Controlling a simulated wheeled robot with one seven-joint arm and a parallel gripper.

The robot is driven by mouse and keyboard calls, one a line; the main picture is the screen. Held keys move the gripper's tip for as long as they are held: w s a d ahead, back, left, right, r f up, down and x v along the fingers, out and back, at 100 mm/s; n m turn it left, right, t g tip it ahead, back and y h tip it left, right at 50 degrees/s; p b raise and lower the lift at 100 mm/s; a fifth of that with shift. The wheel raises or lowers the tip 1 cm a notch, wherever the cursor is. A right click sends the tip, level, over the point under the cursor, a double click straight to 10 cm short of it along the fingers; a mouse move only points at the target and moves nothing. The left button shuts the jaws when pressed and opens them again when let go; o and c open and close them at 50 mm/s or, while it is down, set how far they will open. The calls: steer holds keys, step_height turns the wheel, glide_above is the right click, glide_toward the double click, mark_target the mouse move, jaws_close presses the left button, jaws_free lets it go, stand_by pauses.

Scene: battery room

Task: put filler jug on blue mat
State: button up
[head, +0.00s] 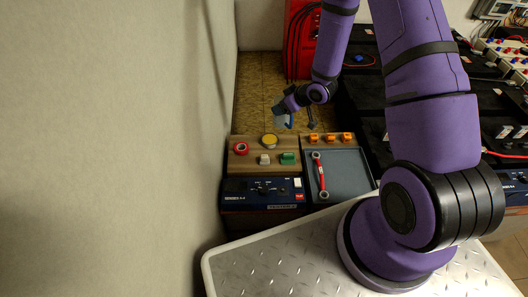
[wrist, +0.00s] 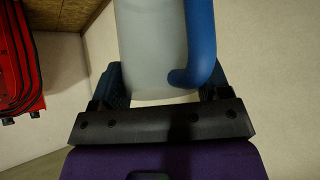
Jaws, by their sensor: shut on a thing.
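The filler jug (wrist: 152,45) is whitish and translucent with a blue handle (wrist: 201,42). In the wrist view it sits between the two fingers of my gripper (wrist: 163,84), which is shut on it. In the head view the jug (head: 281,122) is small and partly hidden by my gripper (head: 280,107). It appears held above the floor, beyond the far edge of the worktop. I cannot make out a blue mat in either view.
A brown board (head: 250,159) holds a red ring (head: 241,148), a yellow round piece (head: 270,141) and small blocks. A grey tray (head: 345,180) holds a red wrench (head: 320,174). A dark blue device (head: 262,190) is in front. A red cabinet (head: 301,45) stands behind; a wall (head: 110,150) is left.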

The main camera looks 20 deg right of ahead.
steer(key=shift+s+d+f+n+g+y, duration=0.4)
steer(key=shift+s+d+n+g+y, duration=0.1)
steer(key=shift+n, duration=0.5)
steer(key=shift+s+d+f+n+g+y, duration=0.35)
steer(key=shift+d+n+g+y, duration=0.15)
steer(key=shift+n, duration=0.5)
steer(key=shift+f, duration=5)
steer(key=shift+f, duration=0.15)
steer(key=o, duration=1)
steer(key=shift+o, duration=0.2)
steer(key=shift+d+r, duration=0.1)
steer(key=shift+r, duration=0.15)
steer(key=v, duration=1.2)
